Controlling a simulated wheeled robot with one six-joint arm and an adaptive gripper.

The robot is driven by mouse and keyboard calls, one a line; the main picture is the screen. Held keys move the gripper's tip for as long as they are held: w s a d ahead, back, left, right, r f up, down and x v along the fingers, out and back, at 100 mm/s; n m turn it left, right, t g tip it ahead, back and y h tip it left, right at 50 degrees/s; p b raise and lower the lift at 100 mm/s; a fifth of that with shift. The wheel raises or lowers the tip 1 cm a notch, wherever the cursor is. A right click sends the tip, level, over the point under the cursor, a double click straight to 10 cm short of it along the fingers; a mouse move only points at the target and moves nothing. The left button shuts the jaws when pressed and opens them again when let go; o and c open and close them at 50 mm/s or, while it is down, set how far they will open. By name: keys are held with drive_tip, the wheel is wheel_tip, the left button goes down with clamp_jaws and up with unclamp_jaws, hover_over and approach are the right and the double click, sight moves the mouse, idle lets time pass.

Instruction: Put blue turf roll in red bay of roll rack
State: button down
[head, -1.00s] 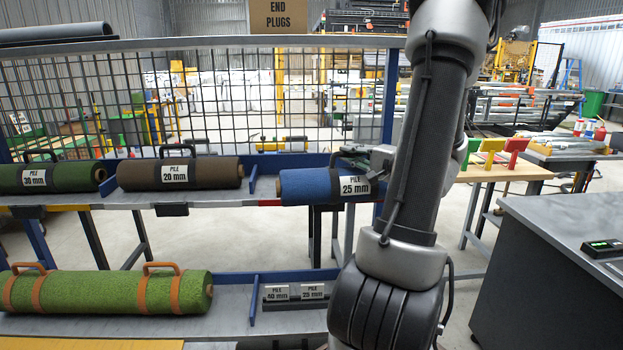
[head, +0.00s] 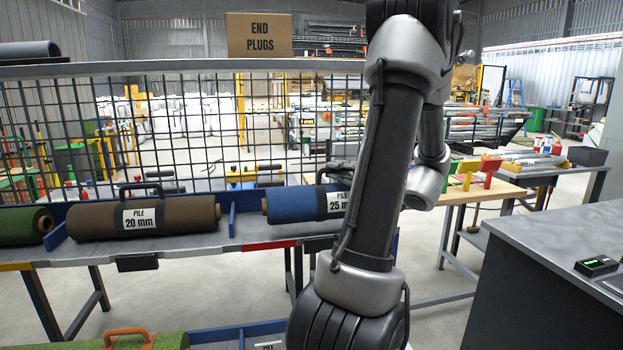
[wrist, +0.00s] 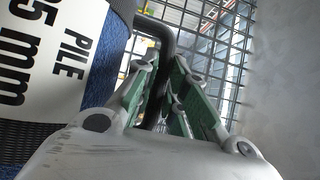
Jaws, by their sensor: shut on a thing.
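The blue turf roll (head: 296,204) has a dark strap, a white PILE label and a dark handle (wrist: 168,38). It lies level at the upper shelf of the roll rack (head: 185,242), right of a blue divider (head: 232,220). The red strip (head: 270,245) on the shelf's front edge is below it. Whether the roll touches the shelf I cannot tell. In the wrist view, my gripper (wrist: 165,95) is shut on the handle with its green-padded fingers, beside the label. In the head view, my arm hides the roll's right end and most of the gripper.
A brown roll (head: 145,217) marked 20 mm lies left of the divider, with a dark green roll (head: 22,226) farther left. Wire mesh (head: 190,130) stands behind the shelf. A light-green roll (head: 150,342) is on the lower shelf. A grey counter (head: 560,225) stands at right.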

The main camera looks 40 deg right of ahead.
drive_tip(key=w+f, duration=0.3)
drive_tip(key=w, duration=0.6)
drive_tip(key=shift+w+a+f, duration=0.2)
drive_tip(key=shift+w+a, duration=0.15)
drive_tip(key=shift+w, duration=0.05)
drive_tip(key=shift+f, duration=0.1)
drive_tip(key=c, duration=1.5)
unclamp_jaws()
drive_tip(key=shift+o, duration=0.2)
